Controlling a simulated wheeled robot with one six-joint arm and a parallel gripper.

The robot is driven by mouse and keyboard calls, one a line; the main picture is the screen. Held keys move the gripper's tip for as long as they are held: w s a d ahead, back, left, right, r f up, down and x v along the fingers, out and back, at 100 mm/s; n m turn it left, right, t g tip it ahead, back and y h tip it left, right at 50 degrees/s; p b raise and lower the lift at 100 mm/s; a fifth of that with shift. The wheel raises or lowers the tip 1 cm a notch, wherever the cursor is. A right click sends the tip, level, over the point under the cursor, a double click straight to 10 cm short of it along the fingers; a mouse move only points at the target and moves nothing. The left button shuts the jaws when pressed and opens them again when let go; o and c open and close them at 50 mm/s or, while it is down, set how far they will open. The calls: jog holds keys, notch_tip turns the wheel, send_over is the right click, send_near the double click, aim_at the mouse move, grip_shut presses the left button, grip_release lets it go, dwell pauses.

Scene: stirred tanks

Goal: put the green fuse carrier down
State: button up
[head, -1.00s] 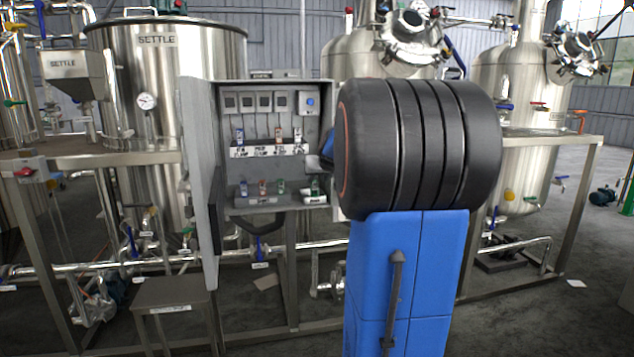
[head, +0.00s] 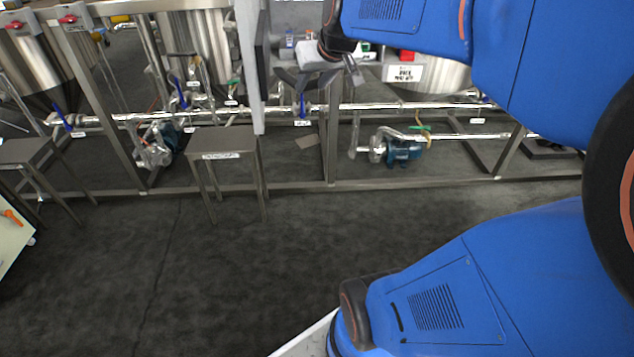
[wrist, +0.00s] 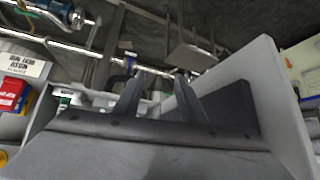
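My gripper (head: 348,66) is at the lower edge of the grey cabinet in the head view, partly hidden by its own wrist. In the wrist view its two dark fingers (wrist: 158,86) stand apart, with no carrier visible between them. A small green piece (head: 369,51), probably the green fuse carrier, shows just right of my gripper in the head view. A small green piece also shows left of the fingers in the wrist view (wrist: 65,99), over something white. Both are too small to identify surely. The green piece appears apart from the fingers.
The open cabinet door (head: 252,60) hangs left of my gripper and fills the right of the wrist view (wrist: 278,95). A white label plate (head: 403,73) is at right. A small stool (head: 222,145), pipes and a pump (head: 403,150) stand below. The front floor is clear.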

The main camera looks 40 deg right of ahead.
jog(key=s+a+f+n+g, duration=0.1)
jog(key=s+a+f, duration=0.3)
jog(key=s, duration=0.3)
jog(key=s+a+f+n+g+y, duration=0.1)
jog(key=s+a+f, duration=0.3)
jog(key=s, duration=0.3)
jog(key=s+a+f+g, duration=0.1)
jog(key=s+a+f, duration=0.2)
jog(key=s+a, duration=0.2)
jog(key=shift+s+f+n, duration=0.4)
jog(key=shift+s, duration=0.55)
